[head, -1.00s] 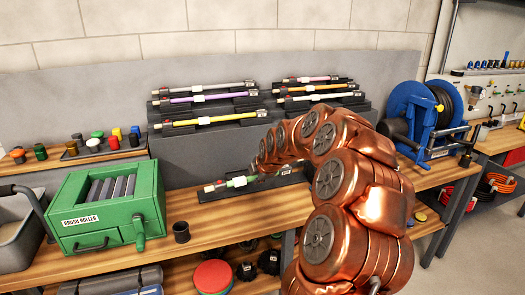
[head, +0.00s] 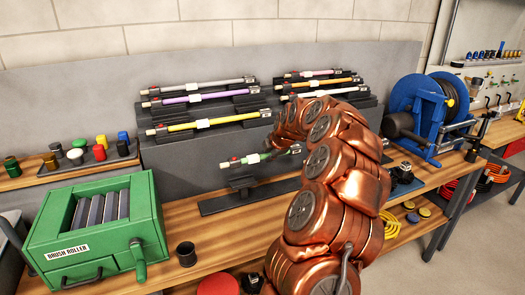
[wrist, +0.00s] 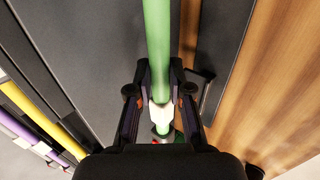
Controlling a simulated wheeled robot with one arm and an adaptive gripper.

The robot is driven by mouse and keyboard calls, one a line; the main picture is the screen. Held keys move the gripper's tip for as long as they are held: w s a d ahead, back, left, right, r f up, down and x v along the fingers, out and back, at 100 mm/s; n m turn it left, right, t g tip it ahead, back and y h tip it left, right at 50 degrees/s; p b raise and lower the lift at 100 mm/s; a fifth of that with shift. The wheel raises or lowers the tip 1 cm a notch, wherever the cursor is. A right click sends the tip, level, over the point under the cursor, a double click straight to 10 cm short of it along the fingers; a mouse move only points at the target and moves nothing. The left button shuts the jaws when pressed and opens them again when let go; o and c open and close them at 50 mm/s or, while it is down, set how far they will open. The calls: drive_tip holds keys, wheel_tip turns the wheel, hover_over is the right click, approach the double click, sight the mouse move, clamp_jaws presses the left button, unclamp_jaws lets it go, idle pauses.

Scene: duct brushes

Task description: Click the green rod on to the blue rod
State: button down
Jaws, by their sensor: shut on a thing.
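The green rod (head: 252,159) shows in the head view just above its black stand (head: 243,200), its right part hidden behind my copper arm. A small gap shows between rod and stand. In the wrist view the green rod (wrist: 157,45) runs from the top edge down between the fingers of my gripper (wrist: 160,108), which is shut on it around a white band. The gripper itself is hidden in the head view. I cannot make out a blue rod in either view.
Grey, purple, yellow, orange and other rods lie on a stepped rack (head: 205,150) behind. A green brush roller box (head: 100,225) and a dark cup (head: 186,254) stand at left. A blue hose reel (head: 425,115) stands at right. Some wooden bench top (head: 190,212) is clear.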

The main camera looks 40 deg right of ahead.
drive_tip(key=shift+w, duration=0.1)
wheel_tip(320, 180, down, 6)
drive_tip(key=p, duration=0.1)
drive_tip(key=shift+s+d+f, duration=0.25)
drive_tip(key=shift+d, duration=0.15)
idle(0.4)
drive_tip(key=shift+f+b, duration=0.15)
drive_tip(key=shift+b, duration=0.3)
idle(0.5)
drive_tip(key=shift+s+d+b, duration=0.25)
drive_tip(key=shift+d+b, duration=0.35)
drive_tip(key=shift+d, duration=0.1)
drive_tip(key=shift+s+d+b, duration=0.2)
drive_tip(key=shift+d+b, duration=0.45)
drive_tip(key=shift+s+d+b, duration=0.25)
drive_tip(key=shift+d+b, duration=0.35)
drive_tip(key=shift+d, duration=0.1)
idle(1.3)
drive_tip(key=c, duration=1)
unclamp_jaws()
